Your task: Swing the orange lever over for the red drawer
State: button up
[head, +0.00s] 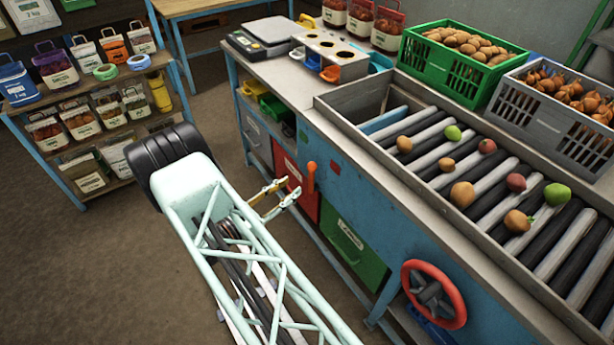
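The orange lever (311,176) sticks out from the blue front of the workbench, at the right edge of the red drawer. Its knob is up and its stem points down. The red drawer (283,160) looks shut and carries a pale label; my gripper covers part of it. My gripper (293,187) is just left of the lever in the picture, with its two fingers apart and nothing between them. The fingers point toward the bench front. A small gap shows between the fingertips and the lever, but I cannot judge the depth.
A green drawer (351,245) is below right, and a grey drawer (256,138) is at the left. A red handwheel (433,293) juts from the bench front. The roller conveyor (480,190) holds loose produce. Open floor lies left of my arm, before the sack shelf (85,105).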

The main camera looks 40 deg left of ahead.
aim_at(310, 173)
jog(key=shift+w+d+b, duration=0.2)
jog(key=shift+w, duration=1.35)
jog(key=shift+w+d+b, duration=0.15)
jog(key=shift+w+b, duration=0.05)
jog(key=shift+w, duration=1.35)
jog(key=shift+w+d+b, duration=0.2)
jog(key=shift+w, duration=1.35)
jog(key=shift+c, duration=0.2)
grip_shut()
